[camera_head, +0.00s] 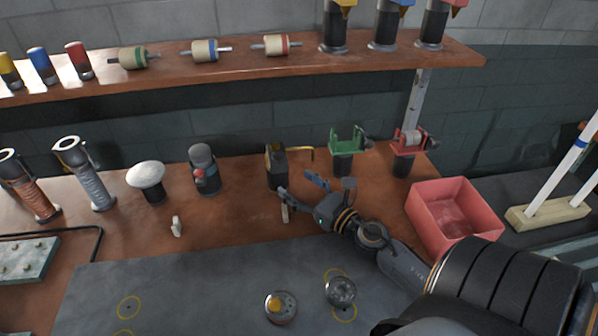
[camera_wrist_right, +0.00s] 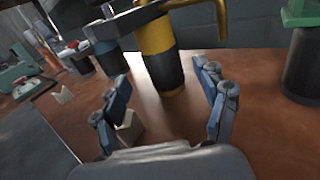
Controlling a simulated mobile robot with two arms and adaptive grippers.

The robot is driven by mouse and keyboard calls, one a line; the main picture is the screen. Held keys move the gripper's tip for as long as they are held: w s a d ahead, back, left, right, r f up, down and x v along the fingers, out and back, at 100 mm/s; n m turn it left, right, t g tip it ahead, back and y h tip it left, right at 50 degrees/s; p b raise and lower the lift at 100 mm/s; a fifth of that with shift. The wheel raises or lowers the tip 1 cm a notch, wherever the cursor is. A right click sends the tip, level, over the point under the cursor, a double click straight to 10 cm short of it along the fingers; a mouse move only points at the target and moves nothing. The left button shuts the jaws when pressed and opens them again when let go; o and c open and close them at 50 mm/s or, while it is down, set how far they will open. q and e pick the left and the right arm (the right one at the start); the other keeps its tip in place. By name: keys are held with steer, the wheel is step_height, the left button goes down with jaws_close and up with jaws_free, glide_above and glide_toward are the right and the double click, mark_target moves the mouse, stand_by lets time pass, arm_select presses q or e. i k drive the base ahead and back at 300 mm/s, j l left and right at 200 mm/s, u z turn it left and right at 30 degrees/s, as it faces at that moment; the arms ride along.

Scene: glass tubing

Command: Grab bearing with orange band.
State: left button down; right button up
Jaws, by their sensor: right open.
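A stand-like piece (camera_head: 277,165) with a dark body and a yellow-orange part stands upright on the wooden bench in the head view. In the right wrist view it is a dark cylinder with a yellow-orange band (camera_wrist_right: 155,38) and a yellow arm at its top. It is the nearest match to the bearing with orange band; I cannot tell for certain. My right gripper (camera_head: 297,184) is open and empty, just in front of it. In the wrist view the open fingers (camera_wrist_right: 163,76) spread to either side of its lower part, seemingly without contact. My left gripper is not in view.
A small pale block (camera_wrist_right: 130,130) sits by the left finger. A green bracket (camera_head: 346,140) and a red bracket (camera_head: 409,143) stand to the right, with a pink bin (camera_head: 455,205) beyond. A shelf (camera_head: 190,75) with rollers runs above. Two round metal parts lie on the grey mat (camera_head: 190,285).

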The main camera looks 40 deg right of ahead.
mark_target(282, 306)
steer(key=k, duration=2)
